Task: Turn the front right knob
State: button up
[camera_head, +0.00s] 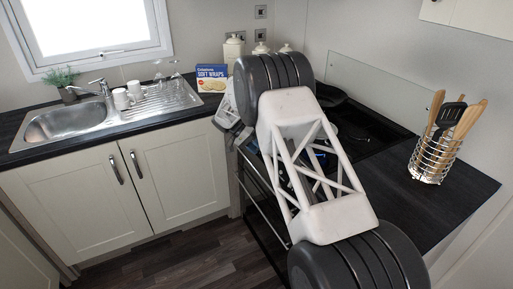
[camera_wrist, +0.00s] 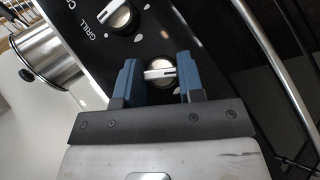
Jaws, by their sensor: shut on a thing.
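A round knob (camera_wrist: 160,73) with a light grip bar sits on the black control panel (camera_wrist: 82,48) in the wrist view. My gripper (camera_wrist: 160,75) has its two blue fingers on either side of this knob and is shut on it. The grip bar lies roughly across the picture, from finger to finger. Another knob (camera_wrist: 121,18) sits above and to the left, beside the word GRILL. I cannot tell from the labels which burner the held knob serves. In the head view my arm covers the cooker front, so the knobs and fingers are hidden there.
The black hob (camera_head: 385,132) lies behind my arm. A wire utensil holder (camera_head: 432,163) stands on the dark worktop (camera_head: 462,190) at the right. An oven handle bar (camera_wrist: 275,65) runs beside the panel. The sink (camera_head: 62,124) is at the left.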

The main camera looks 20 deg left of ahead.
jog(key=shift+f+n+h, duration=0.15)
jog(key=shift+n+h, duration=0.95)
jog(key=shift+n, duration=0.1)
jog(key=o, duration=0.9)
jog(key=shift+a, duration=0.1)
jog(key=v, duration=0.7)
jog(key=shift+a, duration=0.3)
jog(key=shift+d+r, duration=0.1)
jog(key=shift+r, duration=0.15)
